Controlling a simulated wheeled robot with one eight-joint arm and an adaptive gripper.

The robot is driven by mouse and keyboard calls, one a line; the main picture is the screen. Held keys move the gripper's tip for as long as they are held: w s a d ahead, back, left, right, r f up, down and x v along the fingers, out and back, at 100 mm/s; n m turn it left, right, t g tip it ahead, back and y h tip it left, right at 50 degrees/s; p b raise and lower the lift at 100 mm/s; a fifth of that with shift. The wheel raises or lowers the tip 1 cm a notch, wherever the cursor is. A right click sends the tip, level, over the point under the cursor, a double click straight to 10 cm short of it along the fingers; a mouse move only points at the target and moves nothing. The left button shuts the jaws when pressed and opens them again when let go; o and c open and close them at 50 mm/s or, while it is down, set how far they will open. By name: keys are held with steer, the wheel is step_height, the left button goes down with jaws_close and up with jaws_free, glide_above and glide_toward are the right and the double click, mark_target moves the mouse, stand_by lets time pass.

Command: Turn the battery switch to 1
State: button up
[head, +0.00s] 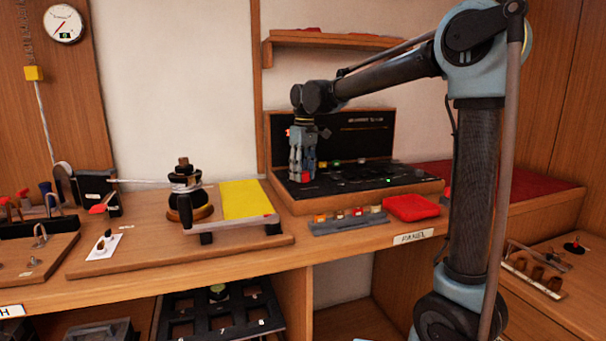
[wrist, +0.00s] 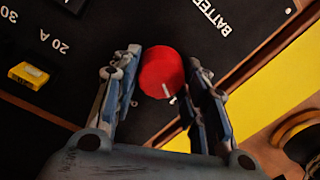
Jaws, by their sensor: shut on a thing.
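The battery switch is a round red knob (wrist: 163,73) with a white pointer line, on a black panel; the word BATTERY is printed near it in the wrist view. My gripper (wrist: 160,92) has its two fingers on either side of the knob and is shut on it. In the head view my gripper (head: 302,176) reaches down to the left part of the black panel (head: 372,172), with a bit of red at its fingertips. The pointer line lies toward the bottom of the wrist view, near the right finger.
A yellow fuse (wrist: 29,75) sits beside the 20 A label. A yellow sheet (head: 246,199) lies on the board left of the panel. A rack of small coloured pieces (head: 348,220) and a red cloth-like item (head: 411,207) lie in front. A winch (head: 188,196) stands left.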

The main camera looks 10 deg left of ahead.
steer(key=shift+d, duration=0.1)
stand_by(0.3)
steer(key=o, duration=1.1)
steer(key=shift+c, duration=0.2)
step_height(320, 180, up, 12)
steer(key=shift+w+d, duration=0.15)
steer(key=shift+w, duration=0.25)
steer(key=shift+f, duration=0.1)
